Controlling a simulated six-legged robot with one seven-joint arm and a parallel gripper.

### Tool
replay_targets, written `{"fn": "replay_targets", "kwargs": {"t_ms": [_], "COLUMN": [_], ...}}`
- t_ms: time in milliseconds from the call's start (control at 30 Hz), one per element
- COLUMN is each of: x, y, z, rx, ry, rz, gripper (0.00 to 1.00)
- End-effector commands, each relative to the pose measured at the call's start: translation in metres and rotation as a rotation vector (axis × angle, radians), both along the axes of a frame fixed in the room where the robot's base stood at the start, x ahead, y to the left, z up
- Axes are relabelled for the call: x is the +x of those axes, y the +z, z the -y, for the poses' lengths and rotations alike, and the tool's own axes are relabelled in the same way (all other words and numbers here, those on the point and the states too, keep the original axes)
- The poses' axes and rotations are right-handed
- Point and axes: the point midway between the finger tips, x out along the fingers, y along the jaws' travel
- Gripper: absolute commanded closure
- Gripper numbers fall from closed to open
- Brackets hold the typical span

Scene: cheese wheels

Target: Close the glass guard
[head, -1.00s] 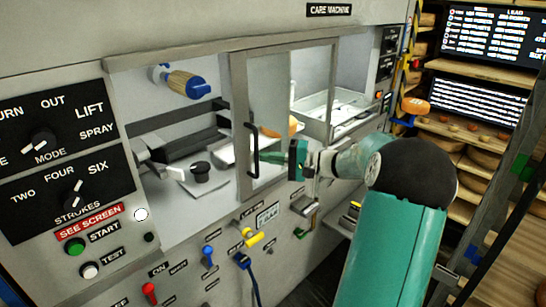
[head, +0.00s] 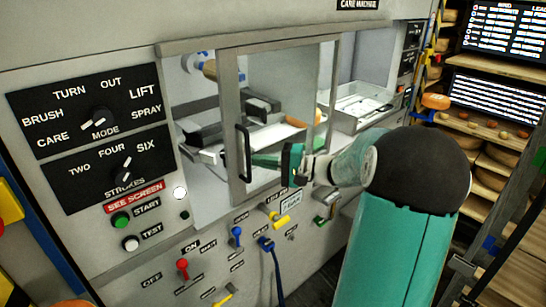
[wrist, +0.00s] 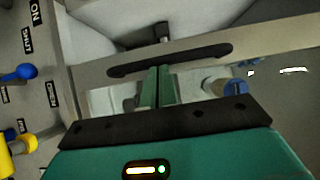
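The glass guard is a clear pane in a grey frame (head: 231,120) on the front of the machine, with a black bar handle (head: 245,152) on its left post. It covers the middle and right of the work opening. A gap stays open at its left. My gripper (head: 254,160) reaches in from the right, with its fingertips at the right side of the handle. In the wrist view the green fingers (wrist: 159,72) lie together, and the handle (wrist: 170,58) crosses just beyond their tips. The fingers appear to touch the bar, not to wrap around it.
A panel with a mode knob (head: 100,118) and a strokes knob (head: 124,175) is left of the opening. Below are a yellow valve (head: 278,219), blue valve (head: 236,235) and red knob (head: 182,266). A tray (head: 360,105) is on the right, beside cheese shelves (head: 490,150).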

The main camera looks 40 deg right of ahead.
Motion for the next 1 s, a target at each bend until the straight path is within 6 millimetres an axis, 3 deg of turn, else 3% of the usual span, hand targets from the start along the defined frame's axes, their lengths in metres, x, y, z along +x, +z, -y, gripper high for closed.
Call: {"fn": "replay_targets", "kwargs": {"t_ms": [200, 400, 600, 1000], "x": [-0.005, -0.009, -0.011, -0.011], "y": [0.000, 0.000, 0.000, 0.000], "z": [-0.063, -0.103, -0.122, -0.129], "rx": [-0.002, -0.002, -0.002, -0.001], "ry": [0.008, 0.004, 0.002, 0.006], "rz": [-0.001, 0.000, 0.001, 0.001], "gripper": [1.00, 1.00, 1.00, 1.00]}}
